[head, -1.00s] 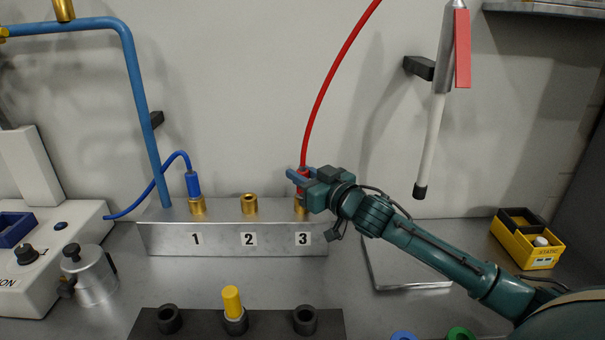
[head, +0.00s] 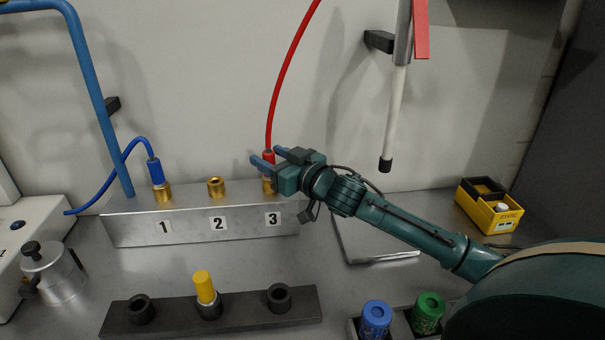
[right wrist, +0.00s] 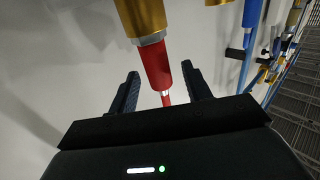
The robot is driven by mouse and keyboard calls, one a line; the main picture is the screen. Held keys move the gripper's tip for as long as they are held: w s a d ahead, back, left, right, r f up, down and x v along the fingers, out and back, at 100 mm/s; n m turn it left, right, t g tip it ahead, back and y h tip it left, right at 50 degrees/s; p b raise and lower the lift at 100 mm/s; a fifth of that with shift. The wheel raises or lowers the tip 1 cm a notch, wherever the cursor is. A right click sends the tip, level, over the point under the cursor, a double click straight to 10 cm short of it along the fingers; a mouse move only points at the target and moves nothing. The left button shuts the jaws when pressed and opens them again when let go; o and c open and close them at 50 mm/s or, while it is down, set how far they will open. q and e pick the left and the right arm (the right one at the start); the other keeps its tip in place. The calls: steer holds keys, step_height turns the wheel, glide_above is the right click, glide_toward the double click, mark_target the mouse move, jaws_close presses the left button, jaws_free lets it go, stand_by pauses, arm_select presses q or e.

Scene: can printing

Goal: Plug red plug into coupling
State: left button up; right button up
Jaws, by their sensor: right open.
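The red plug (head: 268,158) on its red hose stands upright at the brass coupling (head: 269,184) labelled 3 on the metal block. In the right wrist view the red plug (right wrist: 155,66) meets the brass coupling (right wrist: 142,18) end to end. My right gripper (head: 279,155) is open around the plug, one finger on each side. In the right wrist view there is a gap between the plug and each finger of the gripper (right wrist: 160,85). My left gripper is not in view.
A blue plug (head: 155,172) stands in coupling 1, and coupling 2 (head: 216,188) is empty. A black rack (head: 240,310) with a yellow-topped part is in front. Blue and green cans (head: 376,318) stand lower right, and a yellow box (head: 489,208) farther right.

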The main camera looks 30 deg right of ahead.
steer(key=b+v, duration=0.2)
steer(key=v, duration=1)
stand_by(0.5)
